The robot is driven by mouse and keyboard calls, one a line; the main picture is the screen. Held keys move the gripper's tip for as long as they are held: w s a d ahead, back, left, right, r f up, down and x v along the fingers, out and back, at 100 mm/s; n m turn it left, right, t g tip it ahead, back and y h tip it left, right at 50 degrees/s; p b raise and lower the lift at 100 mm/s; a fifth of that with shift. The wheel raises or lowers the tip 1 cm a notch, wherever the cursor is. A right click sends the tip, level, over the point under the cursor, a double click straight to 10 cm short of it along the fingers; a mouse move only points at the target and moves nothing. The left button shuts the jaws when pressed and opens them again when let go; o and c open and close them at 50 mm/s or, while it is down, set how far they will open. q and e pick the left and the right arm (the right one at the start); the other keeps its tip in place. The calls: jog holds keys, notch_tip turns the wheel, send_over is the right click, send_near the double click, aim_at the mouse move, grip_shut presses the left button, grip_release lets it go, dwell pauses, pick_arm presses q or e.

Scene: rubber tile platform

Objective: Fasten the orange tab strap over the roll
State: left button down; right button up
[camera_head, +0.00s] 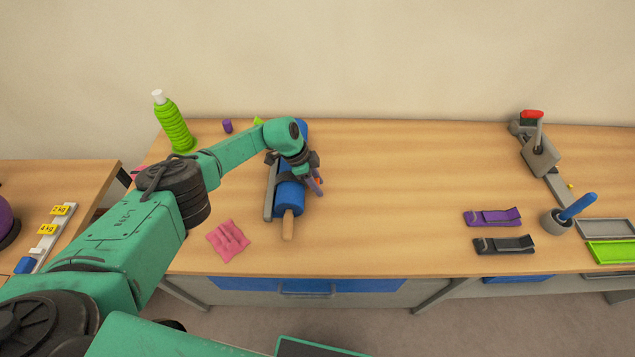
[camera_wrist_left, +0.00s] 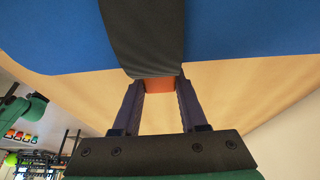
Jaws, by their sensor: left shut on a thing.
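The blue roll (camera_head: 290,196) with a wooden handle (camera_head: 288,225) lies on the table in or against a grey holder (camera_head: 269,195). My left gripper (camera_head: 316,184) is at the roll's right side. In the left wrist view, a dark strap (camera_wrist_left: 145,35) lies across the blue roll (camera_wrist_left: 60,35) and ends in an orange tab (camera_wrist_left: 159,86). My left gripper's fingers (camera_wrist_left: 159,100) are shut on the orange tab. In the head view only a bit of orange shows at the fingers, and my wrist hides part of the roll. My right gripper is not in view.
A pink cloth (camera_head: 228,241) lies left of the roll. A green bottle (camera_head: 173,125) and a purple cylinder (camera_head: 227,126) stand behind. Purple (camera_head: 493,217) and black (camera_head: 504,245) straps lie at right, near a grey cup (camera_head: 556,222). The table's middle is clear.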

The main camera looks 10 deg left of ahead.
pick_arm(q)
jog(key=shift+c, duration=2.2)
grip_release()
jog(key=shift+s+a+f, duration=0.1)
jog(key=shift+f, duration=0.05)
jog(key=shift+r, duration=0.25)
jog(key=v, duration=1.4)
jog(key=shift+a+r, duration=0.1)
jog(key=shift+a, duration=0.05)
